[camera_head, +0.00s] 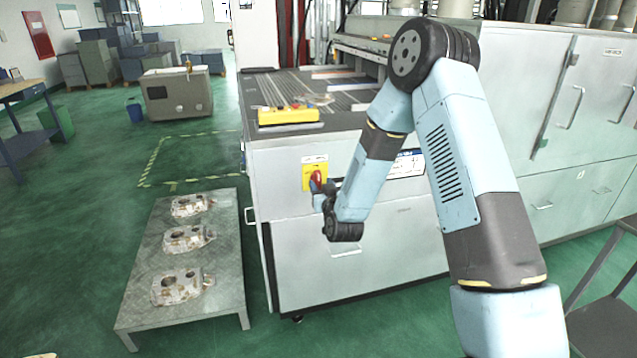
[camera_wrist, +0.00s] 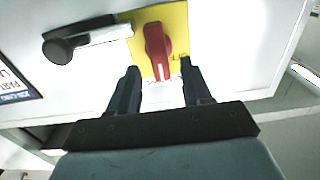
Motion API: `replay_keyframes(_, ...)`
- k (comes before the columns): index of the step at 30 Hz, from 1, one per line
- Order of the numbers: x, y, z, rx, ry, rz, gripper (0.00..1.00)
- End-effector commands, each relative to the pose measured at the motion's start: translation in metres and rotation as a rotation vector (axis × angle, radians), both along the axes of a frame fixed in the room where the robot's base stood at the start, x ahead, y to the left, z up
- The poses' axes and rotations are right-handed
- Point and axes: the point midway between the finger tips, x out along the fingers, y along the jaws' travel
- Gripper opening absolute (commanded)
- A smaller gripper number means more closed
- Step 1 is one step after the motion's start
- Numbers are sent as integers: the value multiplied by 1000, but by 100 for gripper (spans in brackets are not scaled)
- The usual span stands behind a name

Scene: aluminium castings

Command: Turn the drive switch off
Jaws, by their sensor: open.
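The drive switch is a red rotary knob (camera_head: 317,180) on a yellow plate (camera_head: 307,178) on the machine's white front panel. In the wrist view the red knob (camera_wrist: 157,52) stands near the top, its white mark pointing down in the picture, with lettering that looks like "OFF" on the yellow plate (camera_wrist: 174,20) to its right. My gripper (camera_wrist: 160,75) is open, with one dark finger on each side of the knob's lower end. I cannot tell whether either finger touches it. In the head view my wrist partly hides the switch and the fingers.
A black lever handle (camera_wrist: 60,50) sticks out left of the switch in the wrist view. A yellow control box (camera_head: 288,115) lies on the machine top (camera_head: 262,90). A low table (camera_head: 150,310) with 3 castings (camera_head: 182,286) stands left of the machine.

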Motion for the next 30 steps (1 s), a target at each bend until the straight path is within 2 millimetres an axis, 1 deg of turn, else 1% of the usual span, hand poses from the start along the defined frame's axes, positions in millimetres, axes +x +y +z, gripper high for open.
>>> replay_keyframes(1,7,2,0,0,0,0,49)
replay_keyframes(3,15,4,0,0,0,0,49)
replay_keyframes(7,26,7,0,-1,1,0,49)
replay_keyframes(12,31,9,0,-1,0,0,49)
replay_keyframes(19,31,9,0,-1,1,0,49)
replay_keyframes(30,31,9,0,-1,1,0,14)
